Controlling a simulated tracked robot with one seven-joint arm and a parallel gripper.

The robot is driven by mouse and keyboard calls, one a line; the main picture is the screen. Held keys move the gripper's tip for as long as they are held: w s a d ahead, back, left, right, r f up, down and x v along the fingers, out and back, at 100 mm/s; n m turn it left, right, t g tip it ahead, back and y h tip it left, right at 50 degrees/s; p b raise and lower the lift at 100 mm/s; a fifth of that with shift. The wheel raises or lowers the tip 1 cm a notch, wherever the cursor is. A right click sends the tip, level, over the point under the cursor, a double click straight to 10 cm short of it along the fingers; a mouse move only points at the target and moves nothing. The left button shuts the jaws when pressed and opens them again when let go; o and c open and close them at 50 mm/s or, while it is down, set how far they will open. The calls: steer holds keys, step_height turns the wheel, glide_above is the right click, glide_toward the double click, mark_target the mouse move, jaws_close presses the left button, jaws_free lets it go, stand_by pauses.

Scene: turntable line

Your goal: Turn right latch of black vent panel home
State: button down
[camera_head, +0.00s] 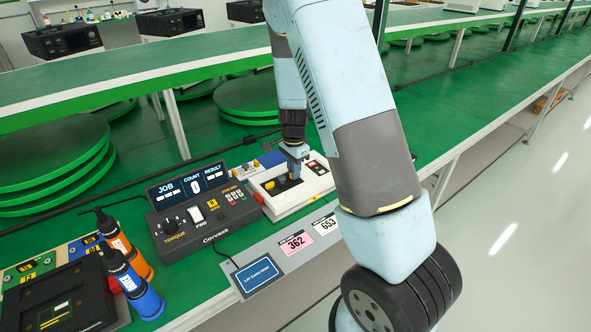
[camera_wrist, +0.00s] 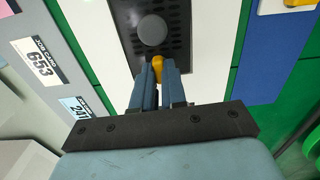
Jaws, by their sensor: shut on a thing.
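The black vent panel (camera_wrist: 178,18) is set in a white device, with a round grey knob (camera_wrist: 152,30) on it. A yellow latch (camera_wrist: 157,66) sits at the panel's near edge in the wrist view, between the tips of my gripper (camera_wrist: 157,78). The blue fingers are shut on this latch and cover part of it, so its exact angle is hard to tell. In the head view my gripper (camera_head: 295,168) reaches down to the white device (camera_head: 286,208), at the right end of its dark panel. Another yellow latch (camera_head: 269,185) shows at the panel's left end.
A black torque console (camera_head: 205,208) stands left of the device. Number cards (camera_head: 296,242) lie along the bench's front strip. A green shelf runs above and behind.

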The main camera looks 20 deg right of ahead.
steer(key=shift+w+a+r, duration=0.1)
steer(key=shift+w+a, duration=0.05)
steer(key=shift+a, duration=0.05)
steer(key=c, duration=1.5)
jaws_free()
steer(key=o, duration=0.3)
steer(key=shift+o, duration=0.2)
step_height(320, 180, up, 14)
steer(key=shift+f, duration=0.2)
steer(key=shift+r, duration=0.1)
steer(key=s+r+n+t, duration=0.2)
steer(key=s+r+n, duration=0.5)
steer(key=s+r, duration=0.3)
steer(key=s+r+n+t, duration=0.3)
steer(key=s+r+n, duration=0.4)
steer(key=s, duration=1.1)
step_height(320, 180, up, 3)
steer(key=shift+s+d+f+t, duration=0.1)
steer(key=shift+s+d+t, duration=0.15)
steer(key=shift+d+t, duration=0.1)
